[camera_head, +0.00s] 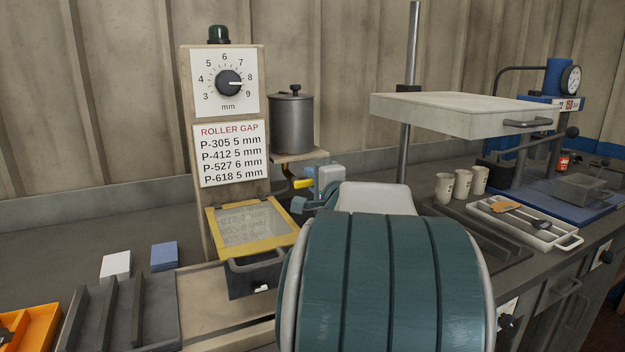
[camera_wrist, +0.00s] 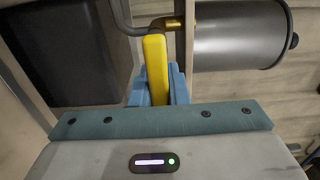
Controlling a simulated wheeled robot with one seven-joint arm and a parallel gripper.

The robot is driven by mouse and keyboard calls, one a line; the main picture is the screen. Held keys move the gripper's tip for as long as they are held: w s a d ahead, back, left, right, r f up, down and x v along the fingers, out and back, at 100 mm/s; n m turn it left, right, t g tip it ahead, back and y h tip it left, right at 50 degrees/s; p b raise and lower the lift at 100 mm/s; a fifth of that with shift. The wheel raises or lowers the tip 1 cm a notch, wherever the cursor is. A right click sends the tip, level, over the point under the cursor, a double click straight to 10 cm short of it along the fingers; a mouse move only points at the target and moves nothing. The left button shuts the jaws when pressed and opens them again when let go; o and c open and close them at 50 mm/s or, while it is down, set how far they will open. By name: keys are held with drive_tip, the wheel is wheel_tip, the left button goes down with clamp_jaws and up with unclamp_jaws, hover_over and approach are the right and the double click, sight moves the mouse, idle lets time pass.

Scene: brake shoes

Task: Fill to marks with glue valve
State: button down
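A grey lidded pot (camera_head: 292,122) stands on a small wooden shelf beside the dial board. A yellow valve lever (camera_head: 301,183) shows below it. In the wrist view, the lever (camera_wrist: 154,62) lies between the blue fingers of my gripper (camera_wrist: 157,88), which look shut on it. The pot (camera_wrist: 238,35) is at upper right there, with a brass fitting (camera_wrist: 174,22) near the lever's top. My gripper also shows in the head view (camera_head: 315,178), partly hidden by my arm. A yellow-framed box with a clear window (camera_head: 252,224) sits below the valve; no fill marks or glue are discernible.
The dial board (camera_head: 224,83) has a roller gap list (camera_head: 230,153). Three cups (camera_head: 462,184) and a tray with tools (camera_head: 522,222) stand right, near a raised plate (camera_head: 462,113) on a post. White and blue blocks (camera_head: 164,256) lie left. My arm hides the middle bench.

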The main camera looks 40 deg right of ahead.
drive_tip(key=shift+f+m+b, duration=0.55)
drive_tip(key=shift+m+b, duration=0.25)
drive_tip(key=shift+b, duration=0.45)
drive_tip(key=shift+a+f+m+b, duration=0.1)
drive_tip(key=shift+f+m+b, duration=0.1)
drive_tip(key=shift+m+b, duration=0.7)
drive_tip(key=shift+a+f+m+b, duration=0.1)
drive_tip(key=shift+f+m+b, duration=0.1)
drive_tip(key=shift+m+b, duration=0.65)
drive_tip(key=shift+m, duration=0.25)
drive_tip(key=c, duration=1.4)
unclamp_jaws()
drive_tip(key=shift+p, duration=0.3)
drive_tip(key=v, duration=1.4)
drive_tip(key=shift+p, duration=0.45)
drive_tip(key=shift+w+a+r, duration=0.1)
drive_tip(key=shift+w, duration=0.05)
